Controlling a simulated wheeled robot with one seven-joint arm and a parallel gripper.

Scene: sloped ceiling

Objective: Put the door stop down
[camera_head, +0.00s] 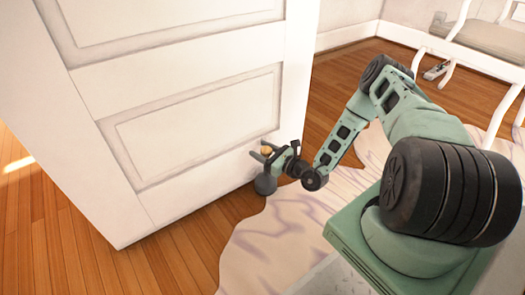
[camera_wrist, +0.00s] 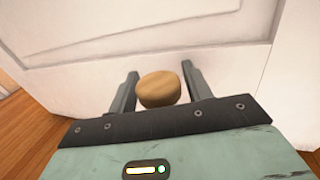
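In the wrist view the knob (camera_wrist: 158,89) sits between my two fingers. My gripper (camera_head: 266,152) is at the knob's height, beside the door. The fingers are apart, with a visible gap on the knob's right side. The left finger is very near the knob; contact is unclear.
The white panelled door (camera_head: 195,120) stands directly behind the gripper. A pale patterned rug (camera_head: 265,255) lies on the wooden floor (camera_head: 180,262) under my arm. A white bench (camera_head: 490,40) with a cushion is at the back right. Bare floor lies at the lower left.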

